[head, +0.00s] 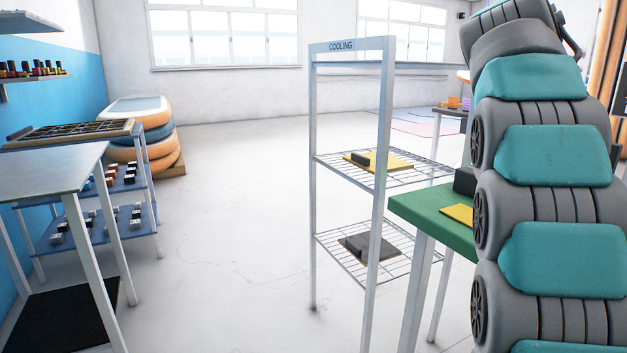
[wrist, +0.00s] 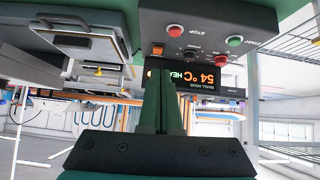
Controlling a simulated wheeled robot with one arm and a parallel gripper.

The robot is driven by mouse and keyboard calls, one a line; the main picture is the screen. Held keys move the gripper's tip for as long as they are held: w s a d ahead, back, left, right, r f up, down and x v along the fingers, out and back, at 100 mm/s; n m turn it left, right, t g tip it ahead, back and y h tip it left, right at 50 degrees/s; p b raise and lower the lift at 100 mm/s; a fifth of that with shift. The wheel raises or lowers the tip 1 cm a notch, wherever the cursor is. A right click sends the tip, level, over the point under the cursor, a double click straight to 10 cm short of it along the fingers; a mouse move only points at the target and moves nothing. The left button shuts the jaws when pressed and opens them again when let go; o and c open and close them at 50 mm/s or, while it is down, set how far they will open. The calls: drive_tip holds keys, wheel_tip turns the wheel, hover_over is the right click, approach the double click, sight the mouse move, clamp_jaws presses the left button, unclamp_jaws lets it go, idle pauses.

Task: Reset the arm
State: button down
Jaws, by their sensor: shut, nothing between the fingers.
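My gripper (wrist: 163,80) shows in the wrist view, its two dark green fingers together with nothing between them. In that view, which is upside down, the fingers point at a dark control box (wrist: 210,20) with red and green buttons and an orange display (wrist: 198,78) reading 54 °C. The fingers overlap the display in the picture; I cannot tell whether they touch the box. In the head view my grey and teal arm rises, folded, along the right side; my gripper is not visible there.
The green table (head: 432,212) stands beside my arm, with a yellow piece and a dark block. The cooling rack (head: 385,150) holds flat items on two shelves. Shelved tables (head: 65,165) and stacked inflatable boards (head: 142,125) are at left. The floor between (head: 240,220) is clear.

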drive_tip(key=s+a+f+n+g+y, duration=0.1)
drive_tip(key=s+a+f+n+y, duration=0.1)
drive_tip(key=s+a+f+n, duration=0.45)
drive_tip(key=s+a+f+n+g+y, duration=0.1)
drive_tip(key=s+a+f+y, duration=0.2)
drive_tip(key=a+f, duration=0.8)
drive_tip(key=s+a+f+n+g+y, duration=0.2)
drive_tip(key=s+a+f, duration=0.5)
drive_tip(key=s+f, duration=0.3)
drive_tip(key=s+a+f+n+g+y, duration=0.1)
drive_tip(key=s+a+f+n, duration=0.2)
drive_tip(key=s+a+f, duration=0.5)
drive_tip(key=s+f, duration=0.3)
drive_tip(key=s, duration=0.5)
drive_tip(key=shift+g+y, duration=0.4)
